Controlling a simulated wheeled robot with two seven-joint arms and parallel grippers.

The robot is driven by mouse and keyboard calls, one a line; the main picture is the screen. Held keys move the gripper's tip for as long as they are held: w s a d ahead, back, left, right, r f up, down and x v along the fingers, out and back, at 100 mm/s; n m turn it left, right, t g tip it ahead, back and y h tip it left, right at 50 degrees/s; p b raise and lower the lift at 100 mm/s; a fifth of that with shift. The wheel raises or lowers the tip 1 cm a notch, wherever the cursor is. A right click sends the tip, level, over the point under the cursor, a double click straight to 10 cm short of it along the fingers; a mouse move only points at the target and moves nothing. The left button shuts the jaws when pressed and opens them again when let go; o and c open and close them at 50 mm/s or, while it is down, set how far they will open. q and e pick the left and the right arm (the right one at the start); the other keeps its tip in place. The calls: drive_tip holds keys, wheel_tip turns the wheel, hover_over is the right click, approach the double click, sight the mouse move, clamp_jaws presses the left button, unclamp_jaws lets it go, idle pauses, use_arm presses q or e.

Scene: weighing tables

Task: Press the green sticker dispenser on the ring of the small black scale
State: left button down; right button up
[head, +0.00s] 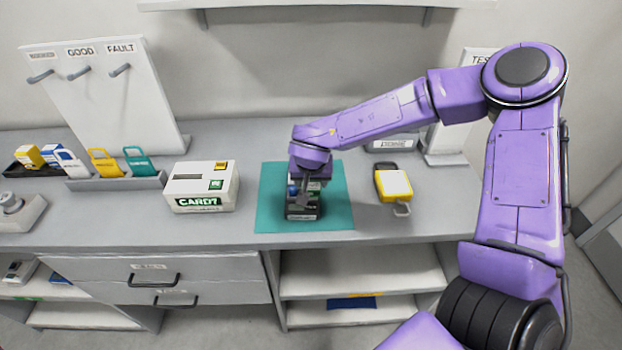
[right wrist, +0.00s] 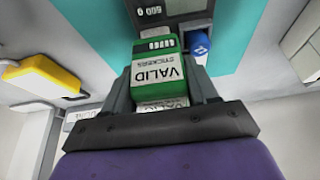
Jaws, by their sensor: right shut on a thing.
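My right gripper (head: 304,183) reaches down over the teal mat from the right. In the right wrist view the gripper (right wrist: 163,88) is shut on the green sticker dispenser (right wrist: 160,72), which has a white label reading VALID STICKERS, upside down in that view. The small black scale (head: 303,213) stands on the mat under the gripper, mostly hidden by it. Its dark upper part with a small display (right wrist: 152,10) shows beyond the dispenser in the wrist view. The scale's ring cannot be made out, nor whether the dispenser touches it. My left gripper is not in view.
A blue piece (right wrist: 199,46) is beside the dispenser. The teal mat (head: 335,205) has bare room around the scale. A white CARDT box (head: 200,187) stands left, near a tag rack (head: 116,184).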

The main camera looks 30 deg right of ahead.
drive_tip(key=shift+r+p, duration=2.6)
drive_tip(key=shift+p, duration=0.75)
drive_tip(key=shift+w+r+b, duration=0.1)
drive_tip(key=shift+r+b, duration=0.1)
drive_tip(key=shift+b, duration=0.1)
drive_tip(key=shift+r, duration=0.65)
